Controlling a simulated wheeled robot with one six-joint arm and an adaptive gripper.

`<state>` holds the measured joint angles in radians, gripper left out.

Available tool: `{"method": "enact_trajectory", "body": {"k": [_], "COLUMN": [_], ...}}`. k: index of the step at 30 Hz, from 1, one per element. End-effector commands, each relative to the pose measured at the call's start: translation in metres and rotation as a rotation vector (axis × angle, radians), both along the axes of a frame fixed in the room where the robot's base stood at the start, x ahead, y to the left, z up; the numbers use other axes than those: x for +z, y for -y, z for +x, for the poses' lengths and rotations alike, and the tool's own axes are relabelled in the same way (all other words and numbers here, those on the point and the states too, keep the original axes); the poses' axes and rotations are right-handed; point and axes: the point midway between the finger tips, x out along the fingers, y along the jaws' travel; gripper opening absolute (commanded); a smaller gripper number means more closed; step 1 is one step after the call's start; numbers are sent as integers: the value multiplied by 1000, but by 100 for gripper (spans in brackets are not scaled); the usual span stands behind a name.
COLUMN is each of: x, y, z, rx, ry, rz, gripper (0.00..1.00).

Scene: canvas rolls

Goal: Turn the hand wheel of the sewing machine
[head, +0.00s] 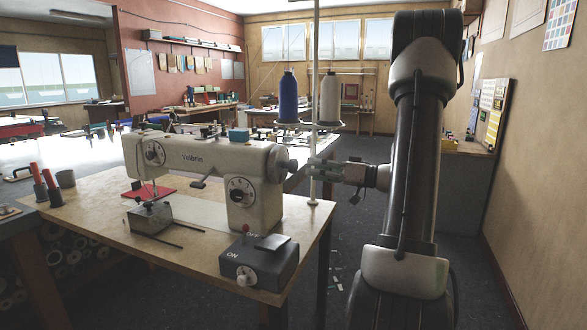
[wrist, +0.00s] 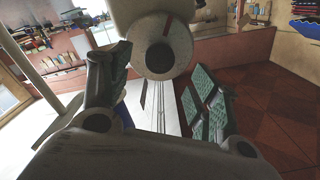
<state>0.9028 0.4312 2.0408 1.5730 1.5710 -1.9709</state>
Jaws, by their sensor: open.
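The cream sewing machine (head: 205,165) stands on the wooden table. Its hand wheel (head: 292,166) is at the right end of the machine. In the wrist view the hand wheel (wrist: 183,48) is a pale disc with a dark round centre and a short red mark near its top. My gripper (head: 316,168) reaches in from the right at wheel height, close to the wheel. In the wrist view my gripper (wrist: 160,68) is open, one green-padded finger left of the wheel and one to its lower right. Whether either finger touches the wheel I cannot tell.
A thread stand pole (head: 313,110) with a blue cone (head: 288,97) and a white cone (head: 330,97) rises beside the gripper. A control box (head: 258,262) marked ON and OFF sits at the table's front right. Open floor lies right of the table (head: 310,235).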

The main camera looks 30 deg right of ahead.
Motion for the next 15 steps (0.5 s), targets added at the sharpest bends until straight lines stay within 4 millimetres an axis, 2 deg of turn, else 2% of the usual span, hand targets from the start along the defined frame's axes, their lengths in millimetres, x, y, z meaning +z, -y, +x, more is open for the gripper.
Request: {"method": "enact_trajectory", "body": {"k": [3, 6, 11, 15], "x": [0, 0, 0, 0], "y": [1, 1, -4, -17], "z": [1, 1, 6, 22], "rx": [-4, -5, -3, -2], "ry": [166, 257, 310, 309], "rz": [-214, -331, -396, -397], "gripper": [62, 62, 62, 62]}}
